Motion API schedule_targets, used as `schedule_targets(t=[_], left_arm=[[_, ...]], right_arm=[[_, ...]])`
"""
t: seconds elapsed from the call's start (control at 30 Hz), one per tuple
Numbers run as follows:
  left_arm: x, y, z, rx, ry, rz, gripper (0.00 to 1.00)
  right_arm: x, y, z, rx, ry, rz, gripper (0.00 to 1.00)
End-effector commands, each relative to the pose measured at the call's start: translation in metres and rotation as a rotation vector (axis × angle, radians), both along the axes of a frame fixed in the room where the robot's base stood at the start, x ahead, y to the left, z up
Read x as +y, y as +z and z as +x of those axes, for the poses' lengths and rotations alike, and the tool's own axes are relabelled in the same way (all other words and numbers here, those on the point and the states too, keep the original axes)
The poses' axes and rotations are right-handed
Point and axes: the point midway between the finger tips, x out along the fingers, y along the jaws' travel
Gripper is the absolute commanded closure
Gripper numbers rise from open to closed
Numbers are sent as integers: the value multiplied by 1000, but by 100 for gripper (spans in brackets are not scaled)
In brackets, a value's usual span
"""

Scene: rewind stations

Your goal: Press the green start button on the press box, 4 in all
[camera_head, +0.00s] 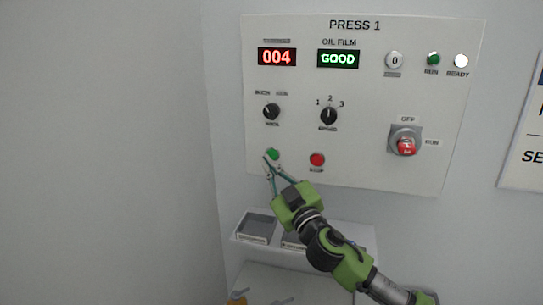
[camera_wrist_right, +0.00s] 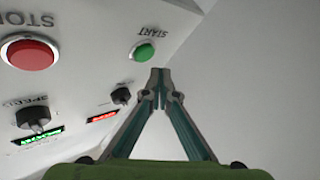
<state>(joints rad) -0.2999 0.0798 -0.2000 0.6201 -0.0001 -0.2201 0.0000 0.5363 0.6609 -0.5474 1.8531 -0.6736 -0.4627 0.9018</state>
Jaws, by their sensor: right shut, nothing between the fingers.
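The press box (camera_head: 374,95) is a white panel labelled PRESS 1 on the wall. Its green start button (camera_head: 273,154) is at the lower left of the panel; it also shows in the right wrist view (camera_wrist_right: 145,53), labelled START. My right gripper (camera_head: 267,160) is shut and empty, its fingertips at the start button in the head view. In the right wrist view the fingertips (camera_wrist_right: 160,75) appear just beside the button; I cannot tell whether they touch it. The red counter display (camera_head: 277,57) reads 004. My left gripper is not in view.
A red stop button (camera_head: 317,160) sits right of the start button. Above are two black knobs (camera_head: 271,112) (camera_head: 329,116), and a red rotary switch (camera_head: 405,146) is at the right. The OIL FILM display (camera_head: 338,59) reads GOOD. A tray (camera_head: 240,238) lies below the panel.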

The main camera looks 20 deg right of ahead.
Motion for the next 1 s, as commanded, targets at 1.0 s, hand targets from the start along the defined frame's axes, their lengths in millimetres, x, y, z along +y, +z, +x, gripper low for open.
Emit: schedule_targets(t=[1.0], left_arm=[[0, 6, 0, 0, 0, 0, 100]], right_arm=[[21, 0, -32, 1, -1, 1, 100]])
